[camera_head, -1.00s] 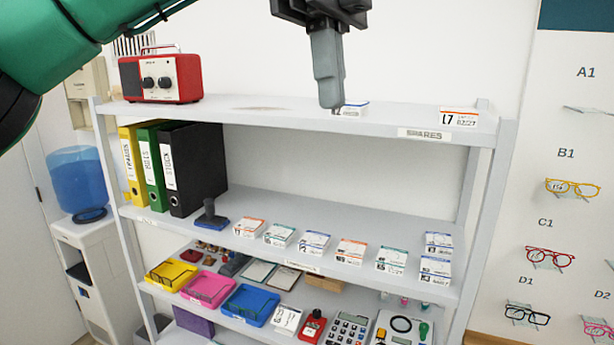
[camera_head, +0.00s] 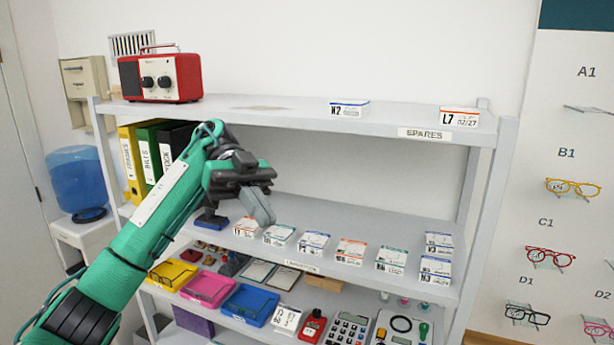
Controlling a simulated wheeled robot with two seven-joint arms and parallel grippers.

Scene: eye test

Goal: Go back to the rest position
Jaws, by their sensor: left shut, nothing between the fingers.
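My left gripper (camera_head: 264,208) is shut and empty. Its arm comes in from the lower left, and its fingertips show in front of the middle shelf, close to the left end of the row of small boxes. Whether it touches anything there I cannot tell. The arm hides parts of the binders and of the trays below. My right gripper is not in view.
A shelf unit (camera_head: 310,205) fills the middle. Its top holds a red radio (camera_head: 160,77), an N2 box (camera_head: 349,108) and an L7 box (camera_head: 459,118). A water cooler (camera_head: 77,184) stands left; an eyeglasses display (camera_head: 568,130) hangs right.

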